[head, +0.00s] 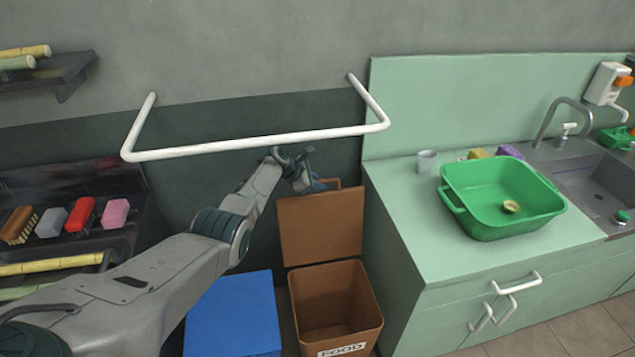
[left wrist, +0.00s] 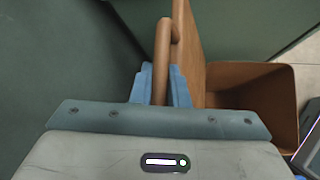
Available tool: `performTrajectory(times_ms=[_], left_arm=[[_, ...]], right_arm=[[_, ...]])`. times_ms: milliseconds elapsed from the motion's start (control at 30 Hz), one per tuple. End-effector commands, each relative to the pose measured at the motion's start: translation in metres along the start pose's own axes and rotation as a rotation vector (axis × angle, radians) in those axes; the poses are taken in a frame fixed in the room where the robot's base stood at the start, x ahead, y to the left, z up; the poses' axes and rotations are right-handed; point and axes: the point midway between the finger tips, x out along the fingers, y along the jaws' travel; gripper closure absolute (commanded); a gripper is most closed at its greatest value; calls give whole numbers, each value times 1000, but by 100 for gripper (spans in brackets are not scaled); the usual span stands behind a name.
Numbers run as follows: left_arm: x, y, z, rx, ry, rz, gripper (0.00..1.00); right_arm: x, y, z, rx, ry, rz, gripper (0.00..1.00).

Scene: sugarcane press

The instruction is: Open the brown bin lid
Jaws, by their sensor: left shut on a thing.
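The brown bin (head: 335,305) marked "FOOD" stands on the floor between the blue bin and the green counter. Its brown lid (head: 322,225) is raised and stands about upright at the back of the bin, so the bin's mouth is uncovered. My left gripper (head: 318,184) is at the top edge of the lid. In the left wrist view its blue fingers (left wrist: 161,85) are shut around the lid's handle bar (left wrist: 163,50). The lid (left wrist: 190,45) and the open bin (left wrist: 255,95) show there to the right of the fingers. My right gripper is not in view.
A white rail (head: 260,142) sticks out from the wall above my left arm. A blue bin (head: 233,315) stands left of the brown bin. The green counter (head: 400,230) with a green basin (head: 480,222) is close on the right. A rack with brushes (head: 82,214) is at left.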

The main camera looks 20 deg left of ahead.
Motion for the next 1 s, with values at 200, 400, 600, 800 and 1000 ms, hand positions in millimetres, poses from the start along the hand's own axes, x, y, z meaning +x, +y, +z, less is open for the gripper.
performTrajectory(times_ms=[200, 400, 600, 800, 1000], left_arm=[[0, 0, 0, 1, 1, 0, 100], [0, 0, 0, 1, 0, 0, 64], [0, 0, 0, 1, 0, 0, 64], [-9, 1, 1, 1, 0, 1, 64], [-34, 1, 0, 3, 2, 3, 64]], right_arm=[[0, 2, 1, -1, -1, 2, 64], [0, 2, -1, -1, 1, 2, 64], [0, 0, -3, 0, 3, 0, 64], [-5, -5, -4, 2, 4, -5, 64], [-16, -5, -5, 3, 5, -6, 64]])
